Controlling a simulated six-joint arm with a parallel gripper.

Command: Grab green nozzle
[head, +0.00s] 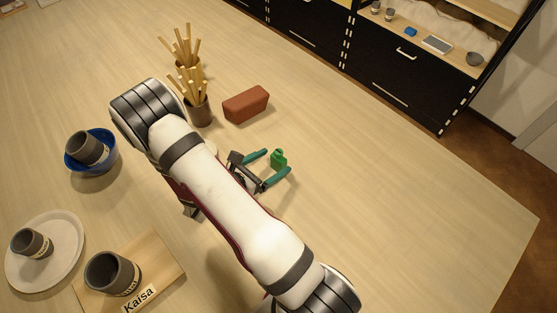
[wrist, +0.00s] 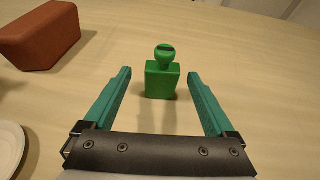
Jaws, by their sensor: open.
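The green nozzle (head: 279,158) stands upright on the light wooden table, right of my arm. In the wrist view the green nozzle (wrist: 163,74) shows a square body with a rounded knob on top. My gripper (head: 273,162) has teal fingers, open and empty. In the wrist view my gripper (wrist: 160,75) has one finger on each side of the nozzle's line, with the nozzle near the level of the fingertips and a gap to each. I cannot tell whether it is between the tips or just beyond them.
A red-brown brick (head: 246,104) lies behind the nozzle, left. Pots of wooden sticks (head: 200,110) stand farther left. A blue bowl (head: 112,160) with a dark cup, a plate (head: 75,250) and a wooden board (head: 170,258) are left of my arm. The table's right side is clear.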

